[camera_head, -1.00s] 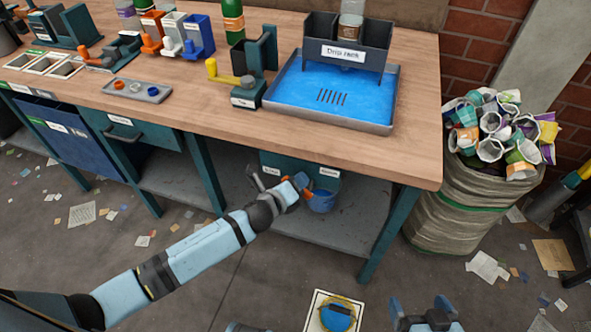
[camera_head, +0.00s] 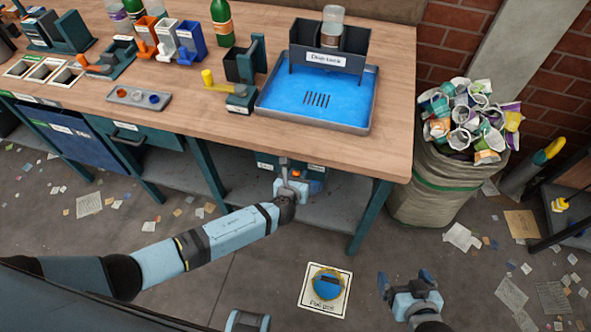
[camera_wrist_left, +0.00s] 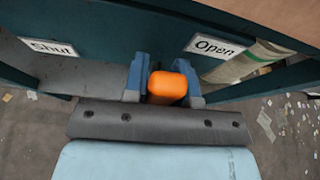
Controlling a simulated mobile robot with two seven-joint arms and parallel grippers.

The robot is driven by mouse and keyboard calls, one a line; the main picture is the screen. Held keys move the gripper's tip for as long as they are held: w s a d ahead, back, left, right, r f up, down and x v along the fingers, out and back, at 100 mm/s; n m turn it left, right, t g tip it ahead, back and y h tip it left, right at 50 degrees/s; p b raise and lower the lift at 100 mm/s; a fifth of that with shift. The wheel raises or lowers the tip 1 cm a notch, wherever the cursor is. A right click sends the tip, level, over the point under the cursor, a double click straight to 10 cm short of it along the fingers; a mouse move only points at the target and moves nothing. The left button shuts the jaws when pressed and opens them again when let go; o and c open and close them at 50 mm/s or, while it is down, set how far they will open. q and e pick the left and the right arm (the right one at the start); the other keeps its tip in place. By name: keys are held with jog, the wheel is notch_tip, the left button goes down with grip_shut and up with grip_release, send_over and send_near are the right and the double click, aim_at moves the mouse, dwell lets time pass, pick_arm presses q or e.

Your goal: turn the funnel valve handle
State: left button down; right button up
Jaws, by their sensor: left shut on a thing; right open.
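The orange handle (camera_wrist_left: 167,86) is between the two blue fingers of my left gripper (camera_wrist_left: 166,84) in the left wrist view. The gripper is shut on it. A "Shut" label (camera_wrist_left: 52,48) is on the left of the handle and an "Open" label (camera_wrist_left: 212,46) on the right, on a dark teal panel. In the head view my left gripper (camera_head: 291,180) is under the bench's front edge, at this panel, and hides most of the handle. My right gripper (camera_head: 410,279) is open and empty, low over the floor beside the bench.
The wooden bench top (camera_head: 330,150) overhangs the panel. On it stand a blue drip tray (camera_head: 280,93) with a drip rack (camera_head: 328,60), and a stand with a yellow handle (camera_head: 208,79). A full sack (camera_head: 425,190) stands right of the bench. A floor sign (camera_head: 311,298) lies in front.

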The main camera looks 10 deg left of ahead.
pick_arm(q)
jog(key=shift+d+m+y+p, duration=0.15)
jog(key=shift+m+y+p, duration=0.15)
jog(key=shift+p, duration=0.1)
dwell(0.3)
jog(key=c, duration=0.9)
grip_release()
jog(key=p+v, duration=0.1)
jog(key=v, duration=1.2)
jog(key=shift+s+r, duration=0.2)
jog(key=shift+s, duration=0.1)
jog(key=shift+p, duration=0.3)
